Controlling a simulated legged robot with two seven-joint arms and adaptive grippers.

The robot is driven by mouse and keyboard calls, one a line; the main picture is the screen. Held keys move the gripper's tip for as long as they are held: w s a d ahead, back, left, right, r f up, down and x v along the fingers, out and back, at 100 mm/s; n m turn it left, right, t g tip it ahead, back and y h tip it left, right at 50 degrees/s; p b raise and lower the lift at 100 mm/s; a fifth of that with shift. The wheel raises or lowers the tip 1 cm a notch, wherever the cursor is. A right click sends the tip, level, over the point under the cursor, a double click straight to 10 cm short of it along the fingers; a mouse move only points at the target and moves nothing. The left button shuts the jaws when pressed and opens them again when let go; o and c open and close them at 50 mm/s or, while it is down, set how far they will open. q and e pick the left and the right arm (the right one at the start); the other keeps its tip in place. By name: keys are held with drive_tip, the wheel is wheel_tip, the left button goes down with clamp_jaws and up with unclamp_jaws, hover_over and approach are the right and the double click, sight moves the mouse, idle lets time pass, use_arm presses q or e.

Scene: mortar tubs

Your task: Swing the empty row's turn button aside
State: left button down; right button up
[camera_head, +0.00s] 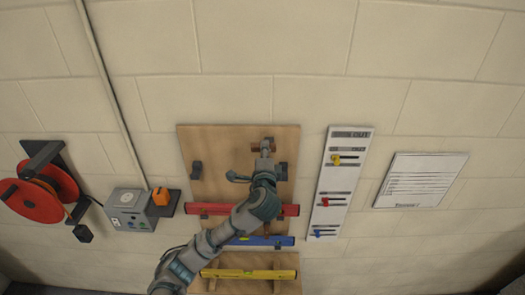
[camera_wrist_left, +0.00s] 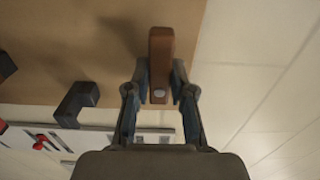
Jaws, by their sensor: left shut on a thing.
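The brown turn button (camera_head: 256,146) of the empty top row sits near the upper right of the wooden board (camera_head: 222,145), lying roughly level in the head view. In the left wrist view the button (camera_wrist_left: 161,45) is a brown bar with a pale round screw head near one end. My left gripper (camera_wrist_left: 159,88) is shut on it, one finger on each side; in the head view the gripper (camera_head: 266,149) partly covers the button. Two dark brackets, left (camera_head: 196,170) and right (camera_head: 281,172), mark the row and hold nothing. My right gripper is out of view.
Below are a red level (camera_head: 284,210), a blue level (camera_head: 281,241) and a yellow level (camera_head: 240,274); my left arm crosses in front. A white tag strip (camera_head: 331,180) and a paper sheet (camera_head: 420,180) hang right. A red reel (camera_head: 35,200) and grey box (camera_head: 130,205) are left.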

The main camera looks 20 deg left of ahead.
use_arm(q)
drive_tip(key=c, duration=1.1)
unclamp_jaws()
drive_tip(key=shift+d+f, duration=0.3)
drive_tip(key=shift+d, duration=0.05)
drive_tip(key=shift+o, duration=0.5)
drive_tip(key=shift+s+d+r, duration=0.1)
drive_tip(key=shift+d+r, duration=0.05)
drive_tip(key=shift+d, duration=0.05)
drive_tip(key=v, duration=1.2)
drive_tip(key=shift+d, duration=0.3)
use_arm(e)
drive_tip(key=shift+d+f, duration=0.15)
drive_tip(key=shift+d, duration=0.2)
use_arm(q)
drive_tip(key=shift+a, duration=0.1)
